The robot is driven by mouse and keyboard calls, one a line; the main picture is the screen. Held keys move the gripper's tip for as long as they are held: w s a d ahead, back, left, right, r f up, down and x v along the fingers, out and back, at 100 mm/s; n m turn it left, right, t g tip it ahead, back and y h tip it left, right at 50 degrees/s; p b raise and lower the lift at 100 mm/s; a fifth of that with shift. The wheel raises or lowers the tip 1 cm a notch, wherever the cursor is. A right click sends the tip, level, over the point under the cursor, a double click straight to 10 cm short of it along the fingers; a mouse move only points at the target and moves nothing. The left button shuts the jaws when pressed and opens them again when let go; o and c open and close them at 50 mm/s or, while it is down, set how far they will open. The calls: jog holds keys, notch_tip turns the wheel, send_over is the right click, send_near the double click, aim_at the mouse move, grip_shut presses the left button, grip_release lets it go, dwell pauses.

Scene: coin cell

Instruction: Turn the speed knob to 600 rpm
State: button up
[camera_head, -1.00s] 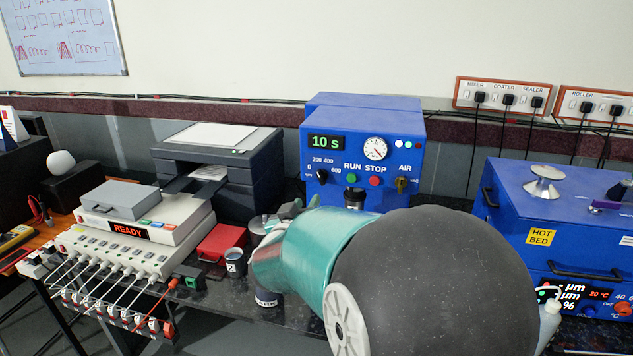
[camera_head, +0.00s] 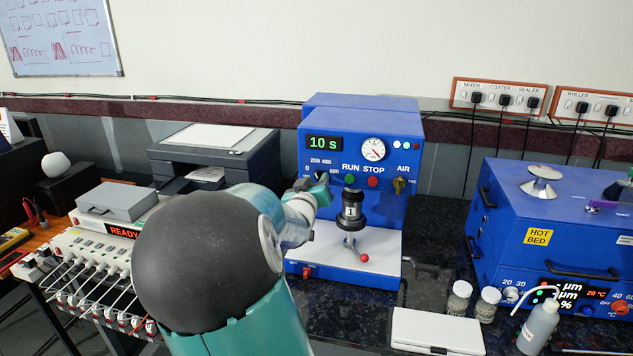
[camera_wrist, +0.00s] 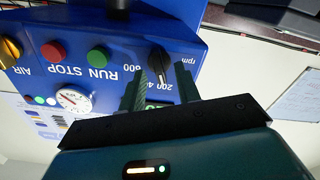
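The black speed knob (camera_wrist: 158,62) is on the front panel of the blue machine (camera_head: 290,235), by the 0, 200, 400 and 600 rpm marks. In the wrist view the panel looks upside down. My gripper (camera_wrist: 163,72) is open, with a finger to either side of the knob and a gap at each side. I cannot tell whether the fingertips reach past its face. In the head view my gripper (camera_head: 320,190) largely covers the knob, and its pointer direction is unclear. The green display (camera_head: 324,143) reads 10 s.
Beside the knob are the green RUN button (camera_head: 350,179), red STOP button (camera_head: 373,182) and yellow AIR knob (camera_head: 399,185). A black press column (camera_head: 351,210) stands below them. The blue hot bed (camera_head: 560,205) is at right, and a grey printer (camera_head: 225,165) is at left.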

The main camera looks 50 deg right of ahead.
jog(key=shift+w+d, duration=0.2)
jog(key=shift+d, duration=0.25)
grip_shut()
